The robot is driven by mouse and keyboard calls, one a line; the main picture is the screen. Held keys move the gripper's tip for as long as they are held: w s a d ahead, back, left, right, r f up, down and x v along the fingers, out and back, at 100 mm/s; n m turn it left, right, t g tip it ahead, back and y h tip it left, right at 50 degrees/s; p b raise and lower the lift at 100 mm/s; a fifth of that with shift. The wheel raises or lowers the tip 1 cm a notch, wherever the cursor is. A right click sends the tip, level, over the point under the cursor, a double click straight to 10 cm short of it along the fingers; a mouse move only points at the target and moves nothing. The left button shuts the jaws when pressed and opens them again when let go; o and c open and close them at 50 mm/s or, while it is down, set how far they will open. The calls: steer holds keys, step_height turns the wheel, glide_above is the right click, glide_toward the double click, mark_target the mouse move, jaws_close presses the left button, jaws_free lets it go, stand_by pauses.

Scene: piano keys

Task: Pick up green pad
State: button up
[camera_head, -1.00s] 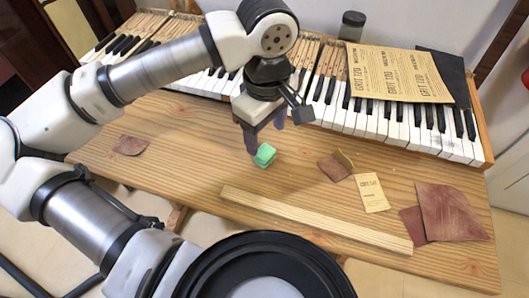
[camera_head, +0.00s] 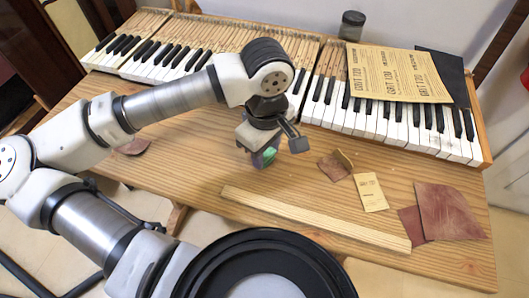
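The small green pad (camera_head: 267,157) lies at the middle of the wooden board, in the head view. My gripper (camera_head: 264,154) points down at the pad, with its fingers at the pad's sides. The fingers and gripper body hide much of the pad. I cannot tell whether the fingers are pressed onto it or stand a little apart from it, or whether the pad touches the board.
The wooden board (camera_head: 210,150) has a long wooden strip (camera_head: 310,217) in front. Sandpaper pieces (camera_head: 333,166), a small paper card (camera_head: 370,192) and brown leather-like sheets (camera_head: 450,210) lie to the right. Piano keys (camera_head: 390,125), a large paper sheet (camera_head: 398,74) and a jar (camera_head: 351,25) are behind.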

mark_target(266, 152)
steer(key=c, duration=0.4)
step_height(266, 152, up, 20)
stand_by(0.4)
steer(key=shift+o, duration=1.4)
steer(key=shift+c, duration=0.7)
steer(key=shift+f, duration=0.15)
